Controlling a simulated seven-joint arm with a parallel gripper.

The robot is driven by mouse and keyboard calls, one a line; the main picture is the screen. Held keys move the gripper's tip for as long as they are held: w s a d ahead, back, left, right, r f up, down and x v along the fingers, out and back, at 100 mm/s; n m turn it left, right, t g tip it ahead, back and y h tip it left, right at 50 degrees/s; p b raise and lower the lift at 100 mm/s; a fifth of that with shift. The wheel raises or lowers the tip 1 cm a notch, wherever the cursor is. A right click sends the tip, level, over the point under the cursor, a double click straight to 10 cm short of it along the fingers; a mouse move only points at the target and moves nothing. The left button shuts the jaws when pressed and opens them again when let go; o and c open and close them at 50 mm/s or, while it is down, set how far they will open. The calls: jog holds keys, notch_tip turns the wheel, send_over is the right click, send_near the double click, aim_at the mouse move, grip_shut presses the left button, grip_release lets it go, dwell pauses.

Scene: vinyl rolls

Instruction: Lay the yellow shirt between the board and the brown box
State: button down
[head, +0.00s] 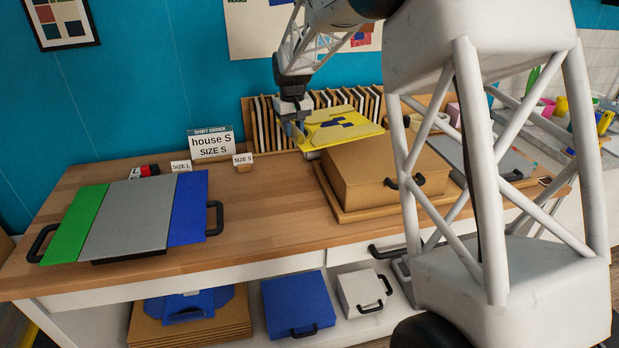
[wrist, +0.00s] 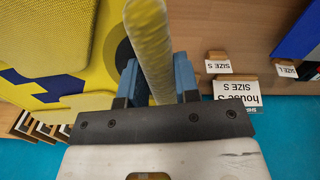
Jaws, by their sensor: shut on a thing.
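The yellow shirt (head: 343,127), flat with a dark blue print, is at the back edge of the brown box (head: 375,170). It also shows at the left of the wrist view (wrist: 78,60). My gripper (head: 298,138) is shut on the shirt's left edge. In the wrist view a yellow fold stands between the blue fingers of my gripper (wrist: 157,80). I cannot tell whether the shirt touches the box. The board (head: 138,215), with green, grey and blue panels, lies at the left of the table.
The wooden table (head: 265,215) is bare between board and box. Small SIZE L (head: 181,167) and SIZE S (head: 243,159) signs and a house S order sign (head: 211,144) stand at the back. A rack of upright dark-edged panels (head: 262,122) stands behind the shirt.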

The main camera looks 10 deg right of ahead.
jog(key=s+a+f+n, duration=0.2)
jog(key=s+n, duration=0.5)
jog(key=s, duration=0.8)
jog(key=s+a+f+n, duration=0.2)
jog(key=s+n, duration=0.5)
jog(key=s, duration=0.7)
jog(key=s+f+n, duration=0.1)
jog(key=s+f, duration=0.6)
jog(key=f, duration=0.3)
jog(key=shift+n, duration=0.3)
jog(key=shift+a+f, duration=0.1)
send_over(290, 233)
jog(key=shift+f, duration=0.75)
